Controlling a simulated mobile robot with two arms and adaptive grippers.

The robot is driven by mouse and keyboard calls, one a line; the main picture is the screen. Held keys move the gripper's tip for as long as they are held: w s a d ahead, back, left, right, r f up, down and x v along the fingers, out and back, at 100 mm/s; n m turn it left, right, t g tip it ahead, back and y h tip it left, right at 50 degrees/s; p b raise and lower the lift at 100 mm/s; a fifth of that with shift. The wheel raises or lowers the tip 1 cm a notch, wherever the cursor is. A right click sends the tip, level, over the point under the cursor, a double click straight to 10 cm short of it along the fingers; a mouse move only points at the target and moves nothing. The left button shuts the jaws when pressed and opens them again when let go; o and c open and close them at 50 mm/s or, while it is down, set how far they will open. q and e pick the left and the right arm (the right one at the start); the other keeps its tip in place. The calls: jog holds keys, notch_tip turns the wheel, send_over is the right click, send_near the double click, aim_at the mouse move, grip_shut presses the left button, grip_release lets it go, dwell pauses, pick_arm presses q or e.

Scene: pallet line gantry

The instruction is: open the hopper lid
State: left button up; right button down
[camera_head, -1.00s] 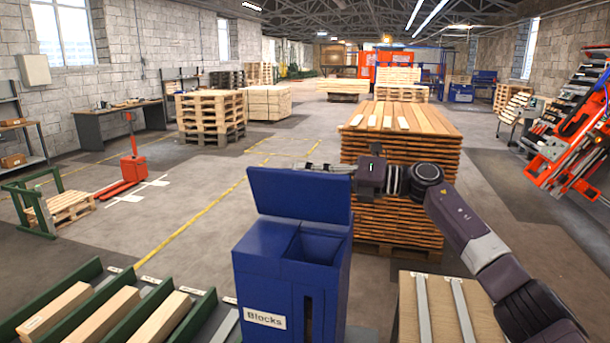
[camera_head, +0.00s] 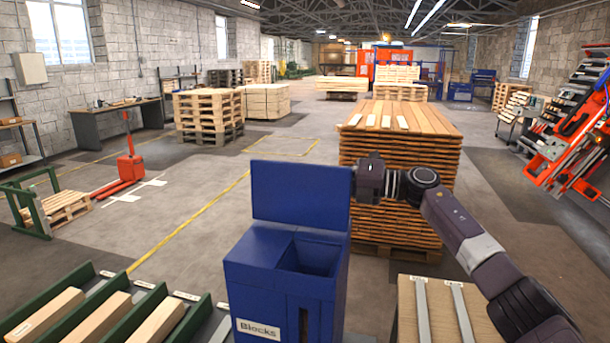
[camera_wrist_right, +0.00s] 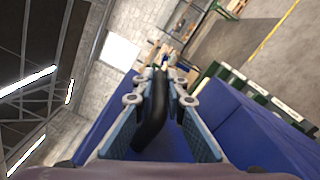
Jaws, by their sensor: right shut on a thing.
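The blue hopper (camera_head: 262,275), labelled "Blocks", stands at the front centre of the head view. Its flat blue lid (camera_head: 300,193) stands nearly upright at the back edge, and the square opening (camera_head: 312,257) shows. My right gripper (camera_head: 369,180) is at the lid's right edge; its fingers are hidden behind the lid in that view. In the right wrist view my right gripper (camera_wrist_right: 160,85) is shut on a dark curved bar (camera_wrist_right: 153,115), which looks like the lid's handle. Blue panels show on both sides of the fingers. My left gripper is not in view.
Green racks with wooden blocks (camera_head: 100,318) are at the lower left. A board stack (camera_head: 400,215) stands close behind the hopper and my right arm. A wooden-topped table (camera_head: 440,310) is at the lower right. The floor left of the hopper is mostly clear.

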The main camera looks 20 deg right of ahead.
jog(key=shift+f, duration=0.75)
jog(key=c, duration=2)
grip_release()
jog(key=shift+d, duration=0.1)
jog(key=shift+o, duration=0.2)
jog(key=shift+w+d+r, duration=0.1)
jog(key=shift+w+r, duration=0.05)
jog(key=shift+r, duration=0.25)
jog(key=v, duration=1.2)
jog(key=shift+s, duration=0.2)
jog(key=shift+f, duration=0.15)
